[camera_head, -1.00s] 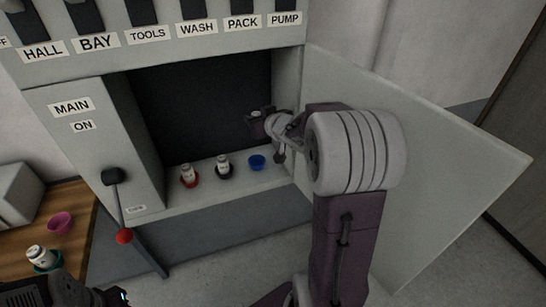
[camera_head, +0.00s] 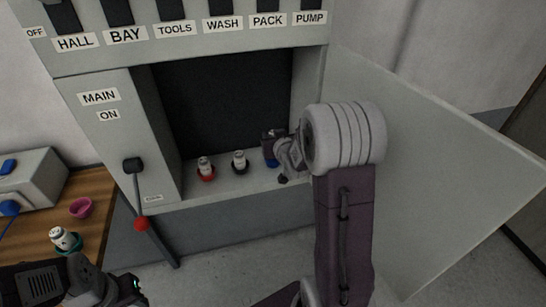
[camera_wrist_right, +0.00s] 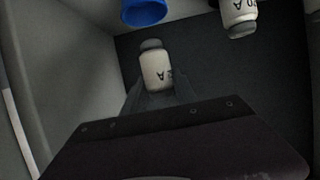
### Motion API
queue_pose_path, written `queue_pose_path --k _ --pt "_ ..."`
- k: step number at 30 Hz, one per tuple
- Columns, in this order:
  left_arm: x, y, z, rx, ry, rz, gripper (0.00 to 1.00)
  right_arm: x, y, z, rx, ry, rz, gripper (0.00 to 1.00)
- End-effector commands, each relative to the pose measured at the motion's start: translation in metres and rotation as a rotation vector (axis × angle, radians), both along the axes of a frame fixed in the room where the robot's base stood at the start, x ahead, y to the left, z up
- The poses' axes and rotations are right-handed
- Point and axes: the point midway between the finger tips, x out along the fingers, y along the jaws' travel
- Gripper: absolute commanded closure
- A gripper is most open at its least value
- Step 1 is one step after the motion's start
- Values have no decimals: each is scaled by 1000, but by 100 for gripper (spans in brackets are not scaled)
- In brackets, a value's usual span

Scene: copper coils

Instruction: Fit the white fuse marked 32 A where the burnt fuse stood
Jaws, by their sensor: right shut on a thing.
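My right gripper (camera_head: 272,146) is inside the open cabinet, just above the blue socket (camera_head: 271,163), which it partly covers. In the right wrist view it is shut on a white fuse (camera_wrist_right: 155,69) with a dark end cap; an "A" shows on it, but its number is not fully readable. The fuse is hidden in the head view. The blue socket (camera_wrist_right: 145,10) looks empty in the wrist view, apart from the held fuse. My left gripper (camera_head: 124,290) is low at the left, near the wooden table; its fingers are unclear.
White fuses stand in a red socket (camera_head: 207,176) and a black socket (camera_head: 240,168) beside the blue one. The cabinet door (camera_head: 440,170) stands open at right. A lever (camera_head: 133,165) is at left. The table holds a fuse in a green holder (camera_head: 70,249) and a pink cup (camera_head: 80,208).

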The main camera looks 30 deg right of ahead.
Motion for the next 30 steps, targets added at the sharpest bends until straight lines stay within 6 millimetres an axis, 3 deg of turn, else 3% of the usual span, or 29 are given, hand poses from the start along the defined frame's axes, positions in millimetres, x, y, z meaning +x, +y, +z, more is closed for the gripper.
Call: queue_pose_path --k 1,8,14,28,29,30 --pt "0 0 -6 0 0 0 64 0 0 -12 1 2 0 100" --pt "0 0 -7 0 0 0 64 0 0 -20 1 -1 0 100" --pt "0 0 -19 0 0 0 64 0 0 -54 0 1 0 100" --pt "0 0 -26 0 0 0 64 0 0 -61 0 -3 0 100" --pt "0 0 -25 0 0 0 64 0 0 -61 0 -3 0 64" --pt "0 0 -24 0 0 0 64 0 0 -59 0 -3 0 53"
